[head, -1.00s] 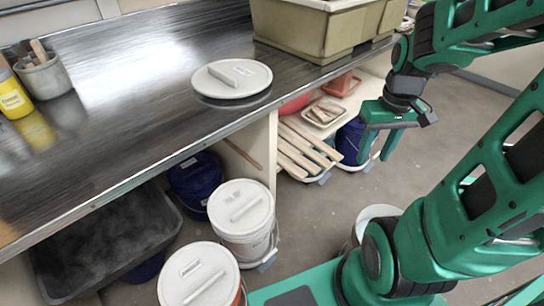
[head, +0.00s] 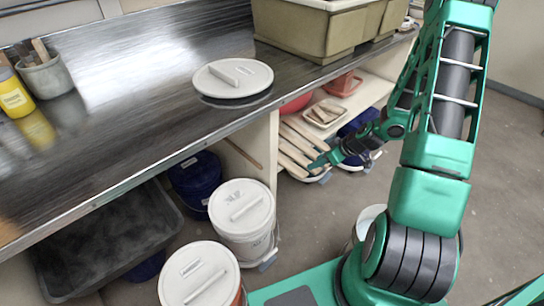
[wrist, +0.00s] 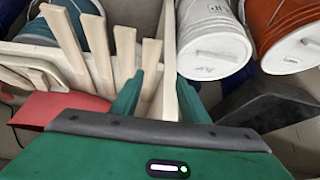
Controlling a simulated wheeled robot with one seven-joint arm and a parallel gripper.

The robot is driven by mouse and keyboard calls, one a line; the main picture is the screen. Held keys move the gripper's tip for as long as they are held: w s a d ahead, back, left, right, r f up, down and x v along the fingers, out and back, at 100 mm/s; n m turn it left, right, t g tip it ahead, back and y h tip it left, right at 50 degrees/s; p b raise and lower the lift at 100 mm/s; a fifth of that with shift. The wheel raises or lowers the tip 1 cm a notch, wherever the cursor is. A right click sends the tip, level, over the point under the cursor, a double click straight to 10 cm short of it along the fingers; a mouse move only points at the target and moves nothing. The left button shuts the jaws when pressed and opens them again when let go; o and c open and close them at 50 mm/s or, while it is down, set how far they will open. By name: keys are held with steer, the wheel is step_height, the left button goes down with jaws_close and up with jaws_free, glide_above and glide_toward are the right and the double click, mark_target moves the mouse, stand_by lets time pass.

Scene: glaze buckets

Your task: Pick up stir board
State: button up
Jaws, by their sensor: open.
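Several pale wooden stir boards (head: 297,148) lie side by side on the low shelf under the counter. In the wrist view their ends stick up at left and centre, one stir board (wrist: 150,62) showing in the gap between my fingers. My gripper (head: 320,162) is at the right side of the boards in the head view. In the wrist view my gripper (wrist: 160,92) has its two green fingers apart, on either side of that board's line. I cannot tell whether they touch it.
A pale upright panel (head: 262,150) stands close left of the boards. Lidded white buckets (head: 243,210) stand left of it on the floor. Small trays (head: 325,113) and a red bowl (head: 296,103) share the shelf. The counter edge (head: 215,142) overhangs.

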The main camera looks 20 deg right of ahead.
steer(key=t, duration=0.2)
glide_toward(295, 168)
steer(key=shift+x, duration=3.6)
steer(key=shift+s+f, duration=0.1)
steer(key=c, duration=0.9)
